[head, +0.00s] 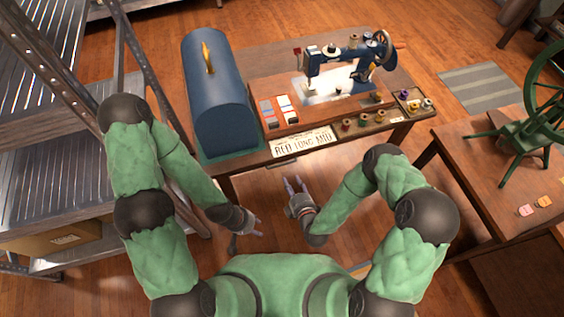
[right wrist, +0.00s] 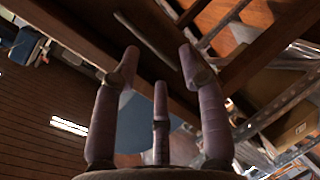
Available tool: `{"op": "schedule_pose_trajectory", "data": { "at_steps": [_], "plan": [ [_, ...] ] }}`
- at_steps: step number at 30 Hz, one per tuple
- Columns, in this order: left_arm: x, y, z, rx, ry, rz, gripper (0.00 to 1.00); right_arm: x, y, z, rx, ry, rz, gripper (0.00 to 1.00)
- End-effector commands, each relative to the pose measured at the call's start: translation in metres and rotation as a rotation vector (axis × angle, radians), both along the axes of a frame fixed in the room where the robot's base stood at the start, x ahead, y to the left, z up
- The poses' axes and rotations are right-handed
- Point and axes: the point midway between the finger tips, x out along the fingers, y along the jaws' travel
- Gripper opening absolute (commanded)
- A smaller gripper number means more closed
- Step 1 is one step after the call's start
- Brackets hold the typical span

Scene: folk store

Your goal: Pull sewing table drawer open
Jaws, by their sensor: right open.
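The wooden sewing table (head: 240,60) stands ahead of me in the head view, with a blue sewing machine (head: 345,62) on top. Its front edge faces me; I cannot make out the drawer front or a handle clearly. My right gripper (head: 294,184) is open and empty, just in front of and below that edge, fingers pointing toward the table. In the right wrist view its spread fingers (right wrist: 160,75) face dark wooden beams (right wrist: 105,40), with no clear contact. My left gripper (head: 256,225) is lower and nearer my body, apart from the table; its finger opening is too small to judge.
A blue case (head: 215,105), a lettered sign (head: 303,145) and a tray of spools (head: 372,122) sit on the table. A metal shelf (head: 60,190) stands close on the left. Another wooden table (head: 480,195) with a green wheel device (head: 535,120) stands right.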

Motion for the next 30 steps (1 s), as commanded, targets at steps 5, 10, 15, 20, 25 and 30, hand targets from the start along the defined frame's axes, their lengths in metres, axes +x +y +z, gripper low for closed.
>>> {"op": "schedule_pose_trajectory", "data": {
  "at_steps": [5, 10, 15, 20, 25, 30],
  "plan": [
    [0.000, 0.000, 0.001, 0.000, 0.000, 0.000, 0.40, -0.004, 0.005, 0.013, -0.118, -0.142, 0.025, 0.43],
    [0.000, 0.000, -0.001, 0.000, 0.000, 0.000, 0.40, 0.004, 0.008, 0.014, -0.145, -0.171, 0.031, 0.43],
    [0.000, 0.000, -0.006, 0.000, -0.001, 0.000, 0.40, 0.027, 0.016, 0.008, -0.144, -0.171, 0.031, 0.43],
    [0.000, 0.000, -0.013, 0.000, -0.001, 0.000, 0.40, 0.055, 0.025, 0.002, -0.142, -0.169, 0.031, 0.43],
    [0.000, 0.000, -0.019, 0.000, -0.001, 0.000, 0.40, 0.078, 0.033, -0.003, -0.141, -0.167, 0.031, 0.43],
    [0.000, 0.000, -0.022, 0.000, -0.001, 0.000, 0.40, 0.091, 0.037, -0.006, -0.142, -0.165, 0.030, 0.43]
  ]
}}
